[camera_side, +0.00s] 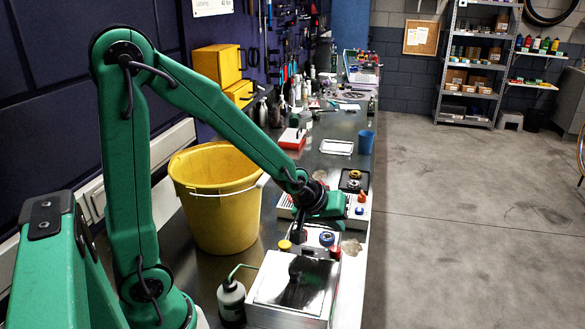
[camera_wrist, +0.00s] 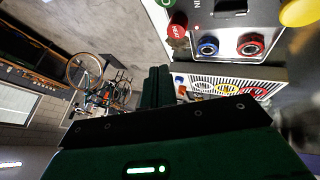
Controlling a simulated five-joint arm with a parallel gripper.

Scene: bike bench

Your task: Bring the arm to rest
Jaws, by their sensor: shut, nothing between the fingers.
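My arm is stretched out over the bench (camera_side: 355,265), with its wrist bent down above the white and grey boxes. My gripper (camera_wrist: 158,72) is shut and empty in the wrist view, its two dark fingers side by side. In the side view my gripper (camera_side: 300,236) points down beside a white panel with coloured knobs. I cannot tell from the side view whether the fingertips touch anything.
A bottle (camera_side: 231,302) and a silver-topped box (camera_side: 290,285) are in front. A red knob (camera_wrist: 177,30) is near the fingers. A blue cup (camera_side: 366,142) stands farther back. Floor on the right is clear.

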